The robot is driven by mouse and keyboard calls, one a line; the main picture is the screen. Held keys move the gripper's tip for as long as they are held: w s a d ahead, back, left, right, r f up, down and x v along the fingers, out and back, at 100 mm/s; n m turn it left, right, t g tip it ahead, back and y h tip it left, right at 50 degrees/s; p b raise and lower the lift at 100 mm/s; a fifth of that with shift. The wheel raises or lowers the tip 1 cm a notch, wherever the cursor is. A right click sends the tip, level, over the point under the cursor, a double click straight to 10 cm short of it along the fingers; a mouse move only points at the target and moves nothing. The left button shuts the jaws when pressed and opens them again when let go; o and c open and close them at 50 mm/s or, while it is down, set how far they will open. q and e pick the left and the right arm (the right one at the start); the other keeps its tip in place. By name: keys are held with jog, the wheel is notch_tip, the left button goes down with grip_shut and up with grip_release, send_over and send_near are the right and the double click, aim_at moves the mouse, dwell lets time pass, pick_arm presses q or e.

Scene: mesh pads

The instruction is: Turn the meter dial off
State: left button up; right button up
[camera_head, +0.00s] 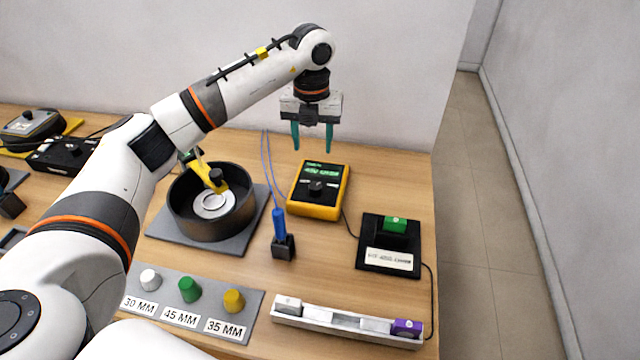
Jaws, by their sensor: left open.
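The yellow and black meter (299,207) lies on the table right of centre, with a lit green display at its top. Its dark dial (316,187) sits in the middle of the face; its exact setting is too small to tell. My left gripper (312,150) points down above the meter's far edge. Its two teal fingers are apart with nothing between them, and it is clear of the dial. My right gripper is not in view.
A black round pot (184,222) on a grey mat stands left of the meter. A blue probe (279,225) stands upright in a black holder nearby. A black pad with a green block (395,224) lies to the right. A white tray (345,327) is in front.

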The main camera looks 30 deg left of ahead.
aim_at(315, 186)
pick_arm(q)
jog(key=f, duration=0.4)
jog(key=f+p, duration=0.1)
jog(key=f, duration=0.2)
jog(key=w+f+p, duration=0.1)
jog(key=f, duration=0.3)
jog(key=shift+f, duration=0.3)
jog(key=shift+f+p, duration=0.3)
jog(key=shift+f, duration=0.45)
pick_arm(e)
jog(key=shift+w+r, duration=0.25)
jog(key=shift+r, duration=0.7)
pick_arm(q)
jog(key=shift+c, duration=0.3)
jog(key=c, duration=0.9)
